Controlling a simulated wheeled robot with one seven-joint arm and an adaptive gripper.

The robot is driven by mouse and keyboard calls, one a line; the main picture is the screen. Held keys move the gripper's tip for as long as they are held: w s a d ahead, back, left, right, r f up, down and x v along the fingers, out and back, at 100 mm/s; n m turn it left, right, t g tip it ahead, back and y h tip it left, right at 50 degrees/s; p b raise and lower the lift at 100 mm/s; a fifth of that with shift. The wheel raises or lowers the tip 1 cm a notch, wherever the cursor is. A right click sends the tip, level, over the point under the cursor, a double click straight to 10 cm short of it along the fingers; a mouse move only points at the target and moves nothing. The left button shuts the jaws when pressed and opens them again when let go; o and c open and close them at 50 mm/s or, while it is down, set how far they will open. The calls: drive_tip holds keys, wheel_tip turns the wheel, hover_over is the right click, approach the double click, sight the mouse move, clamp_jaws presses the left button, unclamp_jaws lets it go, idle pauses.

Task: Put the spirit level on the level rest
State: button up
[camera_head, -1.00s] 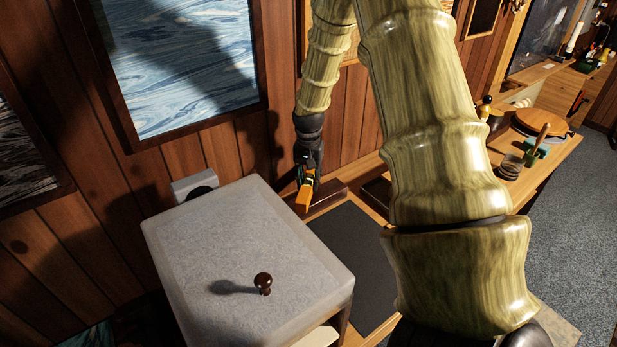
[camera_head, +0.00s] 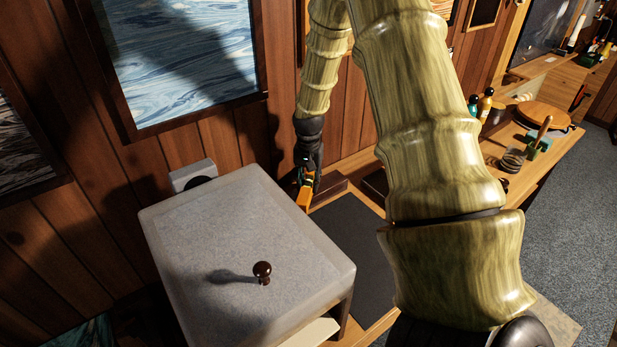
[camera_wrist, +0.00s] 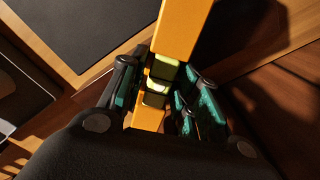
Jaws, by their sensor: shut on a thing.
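The spirit level is an orange bar (camera_head: 303,198) with a yellow-green vial, held in my gripper (camera_head: 306,178) near the wall. In the wrist view the spirit level (camera_wrist: 183,28) runs between the fingers of my gripper (camera_wrist: 158,92), which are shut on it around the vial section. A dark brown wooden piece (camera_head: 330,189), which looks like the level rest, lies by the wall just behind and right of the level. The level partly covers it. I cannot tell whether the level touches it.
A large grey box (camera_head: 240,235) with a dark knob (camera_head: 262,270) stands close at the left. A dark mat (camera_head: 355,250) lies bare on the bench. Bottles (camera_head: 485,104), a glass jar (camera_head: 513,160) and a round wooden board (camera_head: 543,115) are farther right.

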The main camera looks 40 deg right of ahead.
drive_tip(key=shift+f, duration=0.3)
drive_tip(key=o, duration=1.5)
drive_tip(key=shift+r, duration=0.1)
wheel_tip(320, 180, up, 12)
drive_tip(key=shift+f, duration=0.1)
drive_tip(key=shift+a, duration=0.1)
